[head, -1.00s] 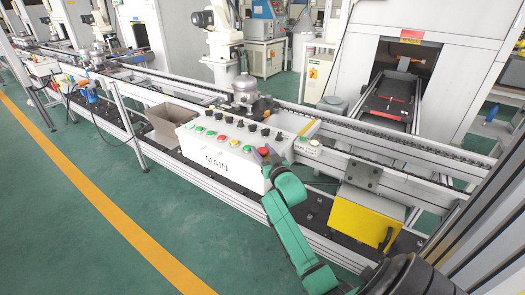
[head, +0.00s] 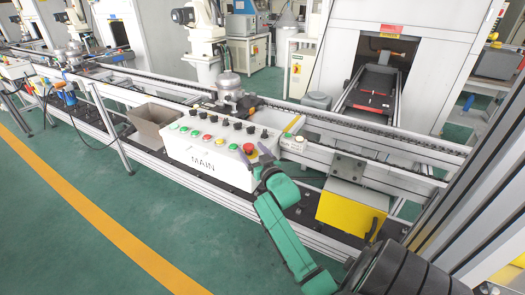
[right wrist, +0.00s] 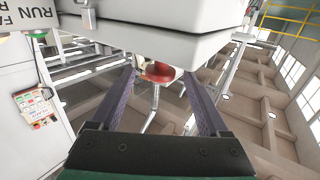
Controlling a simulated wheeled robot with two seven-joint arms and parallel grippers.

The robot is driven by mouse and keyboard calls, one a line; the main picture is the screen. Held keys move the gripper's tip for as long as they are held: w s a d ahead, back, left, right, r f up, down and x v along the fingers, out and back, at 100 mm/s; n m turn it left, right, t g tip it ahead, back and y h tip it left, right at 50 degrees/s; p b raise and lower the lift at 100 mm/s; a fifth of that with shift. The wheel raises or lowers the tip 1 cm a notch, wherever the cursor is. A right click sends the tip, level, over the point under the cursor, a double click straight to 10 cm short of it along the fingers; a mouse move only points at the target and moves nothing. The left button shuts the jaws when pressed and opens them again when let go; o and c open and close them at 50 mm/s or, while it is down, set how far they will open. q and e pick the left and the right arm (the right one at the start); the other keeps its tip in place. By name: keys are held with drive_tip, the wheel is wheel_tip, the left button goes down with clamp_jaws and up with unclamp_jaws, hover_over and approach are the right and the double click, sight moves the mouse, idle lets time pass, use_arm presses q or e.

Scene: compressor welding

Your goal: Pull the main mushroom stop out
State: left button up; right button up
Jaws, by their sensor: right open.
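The white MAIN control box (head: 205,158) stands on the conveyor frame, with several coloured buttons and black knobs on its sloped top. The red mushroom stop (head: 248,149) is at the right end of its lower row. My right gripper (head: 254,152) is at that end of the box, its purple fingers open around the stop. In the right wrist view the red stop (right wrist: 160,72) shows between the two open fingertips, with the white box above it. I cannot tell whether the fingers touch it. My left gripper is not in view.
A smaller button box (head: 293,143) sits right of the MAIN box. A yellow box (head: 350,210) hangs lower right, near my forearm. A brown open bin (head: 152,122) stands left. A metal part on a fixture (head: 230,85) is behind. The green floor in front is clear.

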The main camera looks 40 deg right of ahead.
drive_tip(key=b+v, duration=0.1)
drive_tip(key=v, duration=1)
drive_tip(key=shift+s, duration=0.25)
drive_tip(key=shift+a, duration=0.1)
drive_tip(key=s+a+f+n+g+y, duration=0.1)
drive_tip(key=s+a+f+g, duration=0.15)
drive_tip(key=f, duration=0.95)
drive_tip(key=s+a+f+n+g+y, duration=0.1)
drive_tip(key=a+f+g+y, duration=0.2)
drive_tip(key=f, duration=0.9)
drive_tip(key=s+a+f+g, duration=0.2)
drive_tip(key=a+f, duration=0.2)
drive_tip(key=f, duration=0.8)
drive_tip(key=s+a+f+n+g, duration=0.1)
drive_tip(key=s+f+g, duration=0.2)
drive_tip(key=s+f, duration=0.3)
drive_tip(key=s+a+f+n+g, duration=0.1)
drive_tip(key=s+f, duration=0.5)
drive_tip(key=s, duration=0.6)
drive_tip(key=s+a+f+n+g+y, duration=0.1)
drive_tip(key=s+f+g, duration=0.3)
drive_tip(key=s, duration=0.5)
wheel_tip(320, 180, down, 3)
drive_tip(key=shift+s+a+r+n+g, duration=0.2)
drive_tip(key=shift+a+n+g, duration=0.15)
drive_tip(key=shift+a+n, duration=0.25)
drive_tip(key=shift+a, duration=0.1)
